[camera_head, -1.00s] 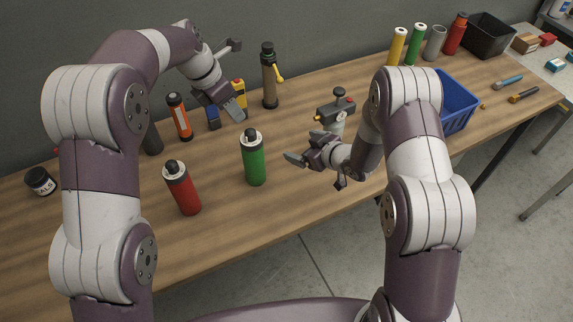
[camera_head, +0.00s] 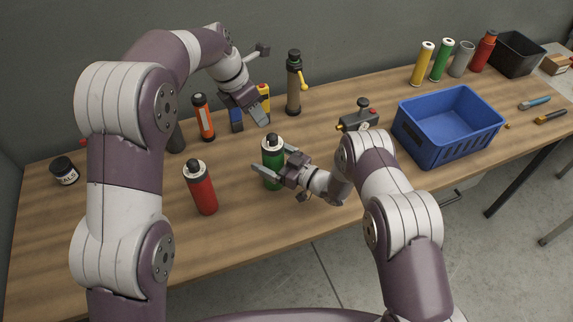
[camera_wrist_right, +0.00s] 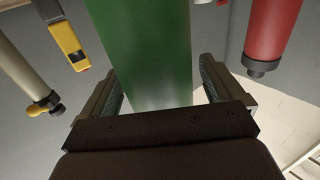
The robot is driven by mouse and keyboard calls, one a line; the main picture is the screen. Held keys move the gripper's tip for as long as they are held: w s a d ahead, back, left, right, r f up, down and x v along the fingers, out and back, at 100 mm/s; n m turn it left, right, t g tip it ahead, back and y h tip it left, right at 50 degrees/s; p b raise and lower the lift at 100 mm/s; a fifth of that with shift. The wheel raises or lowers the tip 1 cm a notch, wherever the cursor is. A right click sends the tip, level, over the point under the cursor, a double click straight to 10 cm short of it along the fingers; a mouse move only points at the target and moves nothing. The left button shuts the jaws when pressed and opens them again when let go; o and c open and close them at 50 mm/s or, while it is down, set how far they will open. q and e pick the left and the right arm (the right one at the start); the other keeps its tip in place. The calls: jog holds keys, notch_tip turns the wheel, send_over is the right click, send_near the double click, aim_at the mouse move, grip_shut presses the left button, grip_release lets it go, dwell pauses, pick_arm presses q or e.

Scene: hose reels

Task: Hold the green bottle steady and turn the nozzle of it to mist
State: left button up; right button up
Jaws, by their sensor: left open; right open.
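The green bottle (camera_head: 272,158) stands upright on the table, with a black nozzle (camera_head: 272,140) on its grey collar. In the right wrist view the green bottle (camera_wrist_right: 145,50) fills the middle between the fingers. My right gripper (camera_head: 272,167) is open, its fingers on either side of the bottle's body. In the right wrist view the gripper (camera_wrist_right: 162,85) shows room beside the bottle. My left gripper (camera_head: 258,113) is open above and behind the bottle, near the yellow tool, apart from the nozzle. The bottle's lower right side is partly hidden by my right gripper in the head view.
A red bottle (camera_head: 201,190) stands left of the green one. An orange cylinder (camera_head: 203,118) and a dark pump-like cylinder (camera_head: 294,82) stand behind. A blue crate (camera_head: 425,150) is at right. A jar (camera_head: 64,171) sits far left. The front table strip is clear.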

jog(key=shift+w+a, duration=0.25)
